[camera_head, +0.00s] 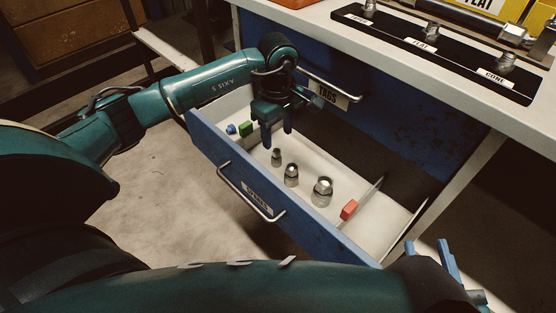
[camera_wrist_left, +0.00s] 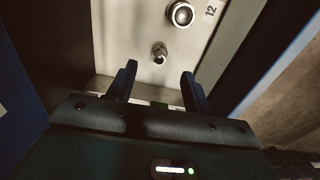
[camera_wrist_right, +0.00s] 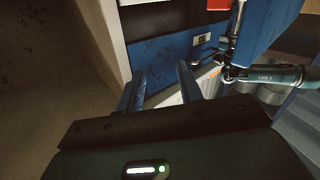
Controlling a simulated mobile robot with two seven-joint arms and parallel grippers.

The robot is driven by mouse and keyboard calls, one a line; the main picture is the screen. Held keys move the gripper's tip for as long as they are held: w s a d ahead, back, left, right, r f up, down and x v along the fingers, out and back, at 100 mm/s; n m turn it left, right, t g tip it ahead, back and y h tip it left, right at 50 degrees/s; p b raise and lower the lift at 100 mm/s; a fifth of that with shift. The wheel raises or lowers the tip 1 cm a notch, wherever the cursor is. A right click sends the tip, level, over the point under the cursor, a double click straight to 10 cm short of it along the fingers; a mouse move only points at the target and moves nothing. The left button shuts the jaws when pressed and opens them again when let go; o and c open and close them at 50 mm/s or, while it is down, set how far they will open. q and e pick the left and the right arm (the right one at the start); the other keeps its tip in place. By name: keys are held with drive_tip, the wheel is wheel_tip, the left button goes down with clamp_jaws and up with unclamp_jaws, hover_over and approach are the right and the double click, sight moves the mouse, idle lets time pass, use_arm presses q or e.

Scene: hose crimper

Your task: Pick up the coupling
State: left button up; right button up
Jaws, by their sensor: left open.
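Three metal couplings stand upright in a row in the open blue drawer (camera_head: 235,192): a small one (camera_head: 277,157), a middle one (camera_head: 292,175) and a large one (camera_head: 322,190). My left gripper (camera_head: 278,138) is open and empty, with its fingers pointing down over the drawer near the small coupling. In the left wrist view the small coupling (camera_wrist_left: 159,54) shows just beyond the gap between the fingertips (camera_wrist_left: 159,72), and a larger coupling (camera_wrist_left: 181,14) is farther off, beside a "12" mark. My right gripper (camera_head: 428,246) is open and empty at the lower right, outside the drawer.
A green block (camera_head: 246,129) and a blue piece (camera_head: 231,129) lie at the drawer's left end. A red block (camera_head: 349,209) is by a thin divider. A black rack (camera_head: 430,50) with labelled fittings sits on the bench above.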

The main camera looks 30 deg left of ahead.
sight(276, 150)
use_arm(q)
wheel_tip(276, 150, down, 4)
drive_tip(key=shift+r+b, duration=0.2)
drive_tip(key=shift+b, duration=0.1)
wheel_tip(276, 150, down, 4)
drive_tip(key=shift+a+f+b, duration=0.1)
drive_tip(key=shift+a+b, duration=0.05)
drive_tip(key=shift+b, duration=0.65)
drive_tip(key=shift+f, duration=0.55)
use_arm(e)
drive_tip(key=shift+s+a+n+t+y, duration=0.25)
drive_tip(key=shift+a+n+t+y, duration=0.35)
drive_tip(key=shift+y, duration=0.4)
use_arm(q)
drive_tip(key=shift+c, duration=0.3)
drive_tip(key=c, duration=1)
drive_tip(key=shift+r, duration=0.1)
